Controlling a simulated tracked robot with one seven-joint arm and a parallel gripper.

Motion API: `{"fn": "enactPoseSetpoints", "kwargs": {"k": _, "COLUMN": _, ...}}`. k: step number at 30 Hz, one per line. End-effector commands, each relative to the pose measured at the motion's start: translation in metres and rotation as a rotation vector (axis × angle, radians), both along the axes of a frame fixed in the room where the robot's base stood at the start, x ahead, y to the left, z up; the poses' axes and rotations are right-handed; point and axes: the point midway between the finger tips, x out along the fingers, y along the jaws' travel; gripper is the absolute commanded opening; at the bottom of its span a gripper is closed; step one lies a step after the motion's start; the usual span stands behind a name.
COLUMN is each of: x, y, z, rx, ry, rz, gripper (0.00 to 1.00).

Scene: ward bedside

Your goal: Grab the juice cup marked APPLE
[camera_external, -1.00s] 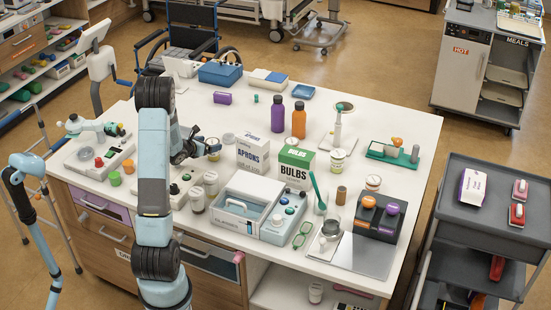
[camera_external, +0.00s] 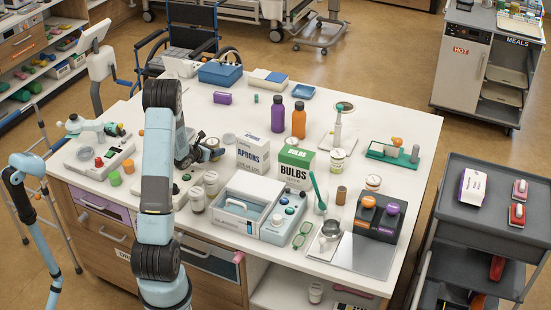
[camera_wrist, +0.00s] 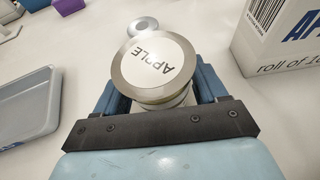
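The juice cup marked APPLE (camera_wrist: 155,65) has a round pale lid with a metallic-looking rim. In the wrist view it stands between the two blue fingers of my gripper (camera_wrist: 158,92), with its lid toward the camera. The lid hides the fingertips and part of the cup body. The fingers look spread on either side, with a little pale table showing beside the cup body; contact is hard to make out. In the external view my gripper (camera_external: 208,150) is low over the table, left of the APRONS box, and largely hides the cup.
The APRONS box (camera_external: 252,152) stands close to the right of my gripper, with the BULBS box (camera_external: 296,167) beyond it. A grey tray (camera_wrist: 28,102) lies left in the wrist view.

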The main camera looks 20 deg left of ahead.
Motion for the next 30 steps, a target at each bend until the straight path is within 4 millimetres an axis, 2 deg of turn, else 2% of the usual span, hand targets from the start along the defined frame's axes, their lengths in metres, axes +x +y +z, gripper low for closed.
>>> {"fn": "enactPoseSetpoints", "kwargs": {"k": 1, "x": 0.000, "y": 0.000, "z": 0.000, "rx": 0.000, "ry": 0.000, "rz": 0.000, "gripper": 0.66}}
{"fn": "enactPoseSetpoints", "kwargs": {"k": 13, "x": 0.000, "y": 0.000, "z": 0.000, "rx": 0.000, "ry": 0.000, "rz": 0.000, "gripper": 0.29}}
{"fn": "enactPoseSetpoints", "kwargs": {"k": 23, "x": 0.000, "y": 0.000, "z": 0.005, "rx": 0.001, "ry": -0.001, "rz": 0.000, "gripper": 0.28}}
{"fn": "enactPoseSetpoints", "kwargs": {"k": 30, "x": -0.002, "y": 0.000, "z": 0.037, "rx": 0.002, "ry": -0.003, "rz": 0.000, "gripper": 0.28}}
